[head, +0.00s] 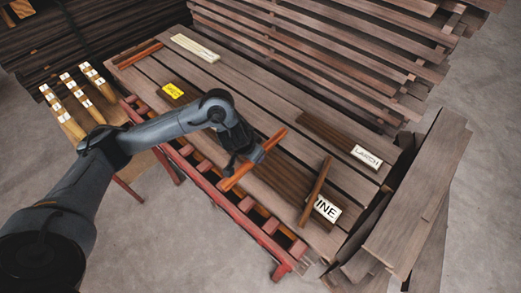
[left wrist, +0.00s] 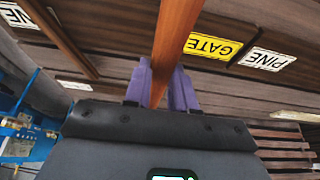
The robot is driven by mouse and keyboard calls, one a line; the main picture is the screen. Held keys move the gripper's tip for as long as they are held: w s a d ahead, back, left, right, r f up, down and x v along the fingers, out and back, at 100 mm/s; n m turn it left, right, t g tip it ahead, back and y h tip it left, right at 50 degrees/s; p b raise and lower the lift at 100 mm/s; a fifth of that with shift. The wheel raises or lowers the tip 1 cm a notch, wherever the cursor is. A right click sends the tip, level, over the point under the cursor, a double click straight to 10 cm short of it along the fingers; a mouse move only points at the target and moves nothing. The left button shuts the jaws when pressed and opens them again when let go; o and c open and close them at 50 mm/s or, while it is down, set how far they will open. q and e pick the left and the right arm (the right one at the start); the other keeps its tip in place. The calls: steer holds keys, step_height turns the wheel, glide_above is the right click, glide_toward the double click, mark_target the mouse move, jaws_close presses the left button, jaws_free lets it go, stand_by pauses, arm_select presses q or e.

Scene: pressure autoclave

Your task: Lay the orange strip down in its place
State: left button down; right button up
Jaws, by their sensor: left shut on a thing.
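An orange-brown strip (head: 274,140) is held slantwise over the front part of the plank stack in the head view. In the left wrist view the same strip (left wrist: 174,35) runs between the purple fingers of the gripper (left wrist: 161,88). A third such strip (head: 140,55) lies at the stack's far left end. I cannot tell how high the held strip is. My right gripper is out of view.
The plank stack (head: 225,75) carries a yellow label (head: 172,90), a LARCH label (head: 366,156) and pale strips (head: 195,48). A red slatted rail (head: 243,205) runs along its front. More lumber (head: 415,205) rises at right.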

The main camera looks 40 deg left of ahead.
arm_select(q)
steer(key=w+a+f+b, duration=0.1)
steer(key=w+f, duration=0.1)
steer(key=w, duration=0.1)
steer(key=w+a+f+b, duration=0.2)
steer(key=w, duration=0.1)
steer(key=w+a+f+b, duration=0.1)
steer(key=w+a+f, duration=0.1)
steer(key=w, duration=0.1)
steer(key=shift+a+f, duration=0.1)
steer(key=shift+f, duration=0.15)
steer(key=shift+f+b, duration=0.5)
steer(key=shift+f, duration=1.55)
steer(key=c, duration=0.9)
jaws_free()
steer(key=shift+f, duration=0.15)
steer(key=shift+c, duration=0.2)
